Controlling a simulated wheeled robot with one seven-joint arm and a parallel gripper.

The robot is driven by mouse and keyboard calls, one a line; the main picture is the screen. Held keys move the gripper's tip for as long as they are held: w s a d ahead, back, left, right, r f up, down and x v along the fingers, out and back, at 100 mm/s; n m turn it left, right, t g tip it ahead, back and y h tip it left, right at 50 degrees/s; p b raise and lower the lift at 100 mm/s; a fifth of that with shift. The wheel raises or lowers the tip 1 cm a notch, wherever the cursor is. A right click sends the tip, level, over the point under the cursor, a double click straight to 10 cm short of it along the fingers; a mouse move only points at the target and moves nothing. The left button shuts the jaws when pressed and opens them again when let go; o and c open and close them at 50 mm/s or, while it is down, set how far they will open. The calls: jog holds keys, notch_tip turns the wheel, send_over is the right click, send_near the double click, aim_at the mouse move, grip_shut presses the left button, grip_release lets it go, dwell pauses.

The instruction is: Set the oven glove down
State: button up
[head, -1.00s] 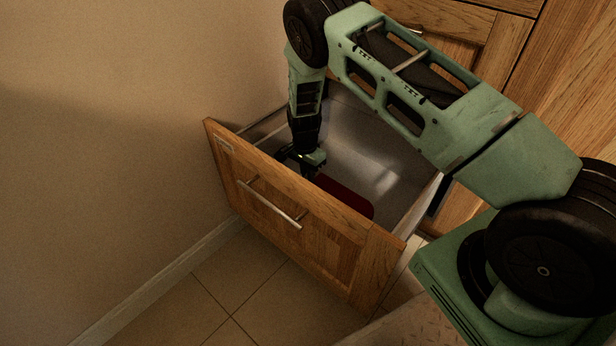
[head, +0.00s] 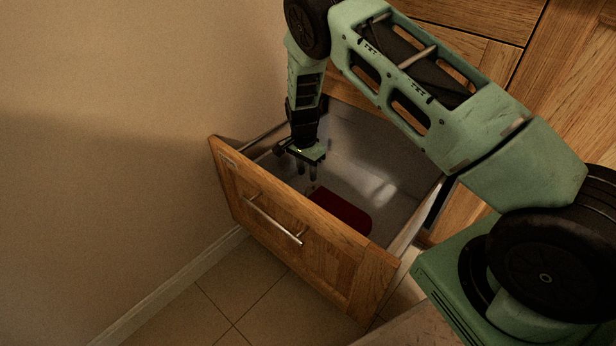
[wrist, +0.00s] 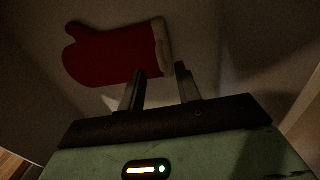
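The oven glove (head: 343,210) is dark red and lies flat on the floor of the open drawer (head: 290,235), near its front panel. In the wrist view the whole glove (wrist: 112,52) shows, with its thumb to the left and a pale cuff to the right. My gripper (head: 307,176) is inside the drawer, above and to the left of the glove in the head view. In the wrist view its two fingers (wrist: 160,82) are apart with nothing between them. The fingertips appear just clear of the glove's cuff end. The drawer front hides part of the glove in the head view.
The drawer has a wooden front with a metal bar handle (head: 272,222) and grey metal sides. A plain wall (head: 110,130) stands close on the left. Wooden cabinet fronts (head: 560,90) are behind. The drawer floor behind the glove looks clear.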

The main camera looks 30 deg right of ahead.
jog(key=shift+w+r+p, duration=0.15)
jog(key=shift+r+p, duration=0.6)
jog(key=shift+r, duration=1.6)
